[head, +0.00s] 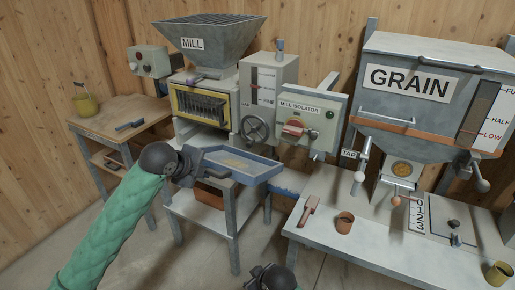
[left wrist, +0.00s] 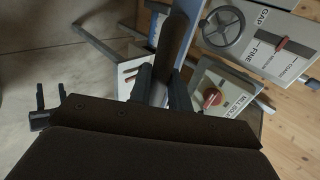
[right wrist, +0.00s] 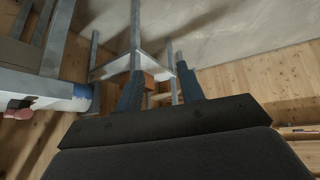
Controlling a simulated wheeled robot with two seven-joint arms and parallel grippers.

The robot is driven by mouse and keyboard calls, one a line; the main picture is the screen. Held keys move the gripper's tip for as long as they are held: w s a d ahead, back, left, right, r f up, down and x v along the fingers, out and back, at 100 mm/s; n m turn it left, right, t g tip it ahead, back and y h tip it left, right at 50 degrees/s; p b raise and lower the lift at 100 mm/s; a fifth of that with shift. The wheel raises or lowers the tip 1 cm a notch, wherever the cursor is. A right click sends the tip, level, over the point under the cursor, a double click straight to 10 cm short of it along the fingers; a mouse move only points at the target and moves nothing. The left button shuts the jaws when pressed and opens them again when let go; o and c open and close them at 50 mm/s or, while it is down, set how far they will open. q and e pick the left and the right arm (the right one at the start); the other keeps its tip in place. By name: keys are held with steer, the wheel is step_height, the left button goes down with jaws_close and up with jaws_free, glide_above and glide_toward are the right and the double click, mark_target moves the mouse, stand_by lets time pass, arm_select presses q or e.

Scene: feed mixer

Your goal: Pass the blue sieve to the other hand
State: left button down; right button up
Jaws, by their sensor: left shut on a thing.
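The blue sieve (head: 246,168), a shallow tray with a blue-grey rim, is held out in front of the mill in the head view. My left gripper (head: 190,166) is shut on its left end. My right gripper (head: 268,277) is low at the bottom of the head view, below and apart from the sieve. In the right wrist view its fingers (right wrist: 159,88) stand apart with nothing between them. Its two spread fingers also show at the left of the left wrist view (left wrist: 40,98).
The mill (head: 205,95) and its metal stand (head: 205,212) are behind the sieve. The grain bench (head: 375,225) to the right carries a brown cup (head: 344,222) and a brush (head: 308,210). A wooden table (head: 120,115) is at left. The floor in front is clear.

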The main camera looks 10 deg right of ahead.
steer(key=w+a+r+n+t+y, duration=0.1)
steer(key=w+a+r+n+t, duration=0.2)
steer(key=r, duration=0.8)
steer(key=w+a+r+n+y, duration=0.2)
steer(key=w+a+r, duration=0.15)
steer(key=r, duration=0.75)
steer(key=w+a+r+n+t+y, duration=0.1)
steer(key=w+a+r+n+t, duration=0.2)
steer(key=r, duration=0.8)
steer(key=w+d+r+n+g+h, duration=0.2)
steer(key=w+d+r+n, duration=0.1)
steer(key=w+r+n, duration=0.5)
steer(key=w+d+r+n+g+h, duration=0.2)
steer(key=w+d+r+n, duration=0.2)
steer(key=w+r+n, duration=0.35)
steer(key=s+d+f+g+h, duration=0.1)
steer(key=s+d+f+h, duration=0.1)
steer(key=f, duration=0.1)
steer(key=s+d+f+m+g+h, duration=0.1)
steer(key=s+d+f+g+h, duration=0.1)
steer(key=s+f, duration=0.1)
steer(key=s+d+f+g+h, duration=0.1)
steer(key=s+d+f+g, duration=0.1)
steer(key=f, duration=0.1)
steer(key=shift+s+d+f+m+h, duration=0.2)
steer(key=shift+d+f+m+h, duration=0.1)
steer(key=shift+d+m+h, duration=0.1)
steer(key=x, duration=1.2)
steer(key=shift+s, duration=0.1)
steer(key=shift+c, duration=0.5)
